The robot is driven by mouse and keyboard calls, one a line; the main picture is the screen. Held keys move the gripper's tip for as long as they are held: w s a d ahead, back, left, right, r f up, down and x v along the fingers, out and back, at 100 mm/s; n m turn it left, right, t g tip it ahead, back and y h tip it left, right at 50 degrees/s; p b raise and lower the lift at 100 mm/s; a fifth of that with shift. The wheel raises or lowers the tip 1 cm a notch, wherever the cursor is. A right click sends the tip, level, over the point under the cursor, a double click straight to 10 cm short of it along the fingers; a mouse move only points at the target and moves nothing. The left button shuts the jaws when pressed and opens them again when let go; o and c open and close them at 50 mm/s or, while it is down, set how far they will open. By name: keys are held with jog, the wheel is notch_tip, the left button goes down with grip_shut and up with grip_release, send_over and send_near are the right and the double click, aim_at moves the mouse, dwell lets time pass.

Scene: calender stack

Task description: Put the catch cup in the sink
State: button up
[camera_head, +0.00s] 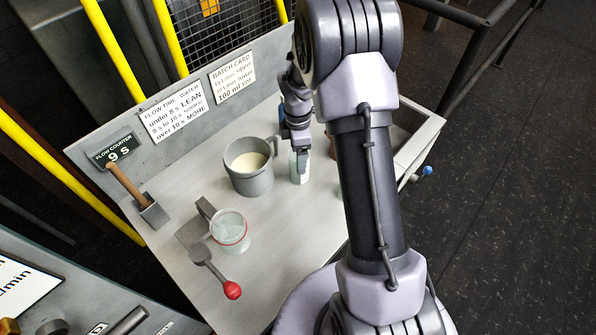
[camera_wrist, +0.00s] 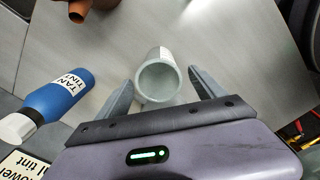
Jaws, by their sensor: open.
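A pale, translucent cup (camera_wrist: 158,76) stands between my gripper's two fingers in the wrist view, with a gap on each side. In the head view a pale cylinder (camera_head: 299,167), probably this cup, shows below my gripper (camera_head: 297,135). My gripper (camera_wrist: 161,80) is open and holds nothing. Another clear cup with a red ring (camera_head: 231,232) stands at the front left of the table. I cannot tell by label which is the catch cup. The sink (camera_head: 431,132) seems to be the recessed basin at the right end, partly hidden by my arm.
A grey pot of cream liquid (camera_head: 249,179) stands left of my gripper. A blue TAN TINT bottle (camera_wrist: 62,98) is left in the wrist view, and a brown vessel (camera_wrist: 88,8) is at its top. A red-knobbed lever (camera_head: 231,289) lies near the table front.

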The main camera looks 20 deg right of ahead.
jog(key=f+b, duration=0.1)
jog(key=f, duration=0.2)
jog(key=f+b, duration=0.2)
jog(key=shift+d+f, duration=0.2)
jog(key=shift+f, duration=0.2)
jog(key=shift+r, duration=0.2)
jog(key=shift+c, duration=0.7)
jog(key=c, duration=1.4)
